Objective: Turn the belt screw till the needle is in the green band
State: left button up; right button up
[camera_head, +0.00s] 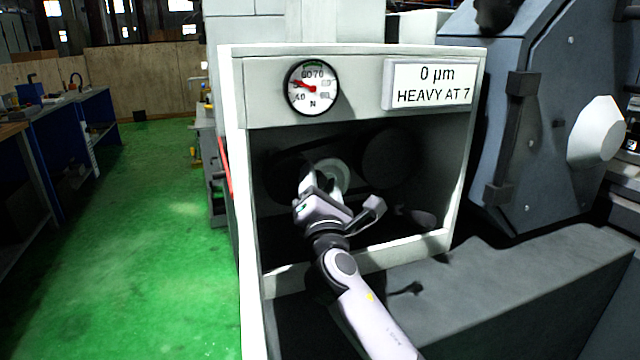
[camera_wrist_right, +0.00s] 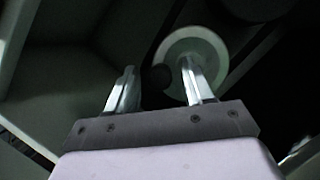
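The round tension gauge (camera_head: 313,88) sits on the housing's upper panel. Its red needle points left and slightly up, below the small green band at the top of the dial. My right gripper (camera_head: 318,183) reaches into the dark opening below the gauge, in front of a pale pulley disc (camera_head: 335,178). In the wrist view, its two fingers (camera_wrist_right: 158,72) stand apart. A dark round knob (camera_wrist_right: 160,77), perhaps the belt screw, shows between them with gaps at both sides. The pale disc (camera_wrist_right: 192,58) is behind the right finger. My left gripper is out of view.
A white sign (camera_head: 432,84) reads "0 µm, HEAVY AT 7". The opening's frame (camera_head: 240,200) surrounds my right arm, with its lower ledge (camera_head: 400,252) close by. A dark pulley (camera_head: 390,157) sits right of the pale disc. Green floor (camera_head: 160,230) is free at left.

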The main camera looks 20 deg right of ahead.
jog(key=shift+s, duration=0.1)
jog(key=v, duration=0.7)
jog(key=shift+d+f, duration=0.1)
dwell(1.9)
